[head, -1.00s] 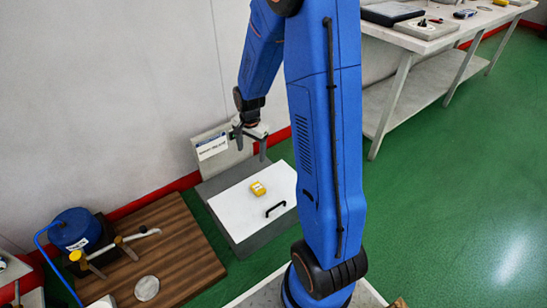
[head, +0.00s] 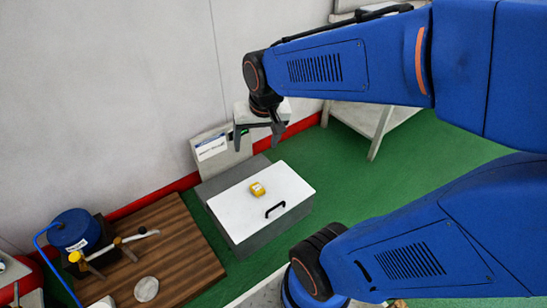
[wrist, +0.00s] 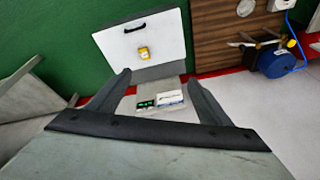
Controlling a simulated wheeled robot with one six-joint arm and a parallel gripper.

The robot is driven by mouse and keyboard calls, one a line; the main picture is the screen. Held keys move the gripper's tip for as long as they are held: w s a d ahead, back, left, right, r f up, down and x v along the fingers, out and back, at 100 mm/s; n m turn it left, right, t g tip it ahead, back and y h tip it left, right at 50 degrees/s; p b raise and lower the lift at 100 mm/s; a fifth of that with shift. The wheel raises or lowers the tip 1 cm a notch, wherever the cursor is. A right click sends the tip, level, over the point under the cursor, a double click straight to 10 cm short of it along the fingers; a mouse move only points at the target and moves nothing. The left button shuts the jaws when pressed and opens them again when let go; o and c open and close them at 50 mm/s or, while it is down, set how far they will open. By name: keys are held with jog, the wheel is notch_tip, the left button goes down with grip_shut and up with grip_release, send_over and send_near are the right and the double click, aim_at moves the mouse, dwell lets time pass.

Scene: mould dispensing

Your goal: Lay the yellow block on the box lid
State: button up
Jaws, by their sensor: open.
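The yellow block (head: 257,189) lies on the white box lid (head: 236,209), near its middle and beside the black handle (head: 275,209). In the wrist view the yellow block (wrist: 143,53) also lies flat on the white lid (wrist: 165,32), with nothing touching it. My gripper (head: 257,142) is above and behind the lid, clear of the block. Its two fingers (wrist: 157,92) are spread apart with nothing between them.
A grey panel with a white label (head: 212,148) stands behind the box by the wall. A wooden board (head: 180,250) with a blue pot (head: 72,230) and a yellow-handled tool is at left. A table leg (head: 380,133) stands behind on the green floor.

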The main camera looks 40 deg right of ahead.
jog(key=s+a+r+n, duration=0.1)
jog(key=s+n, duration=0.1)
jog(key=s, duration=0.3)
jog(key=s+a+r+n+t, duration=0.1)
jog(key=s+r+n, duration=0.1)
jog(key=s, duration=0.4)
jog(key=shift+r, duration=0.2)
dwell(0.8)
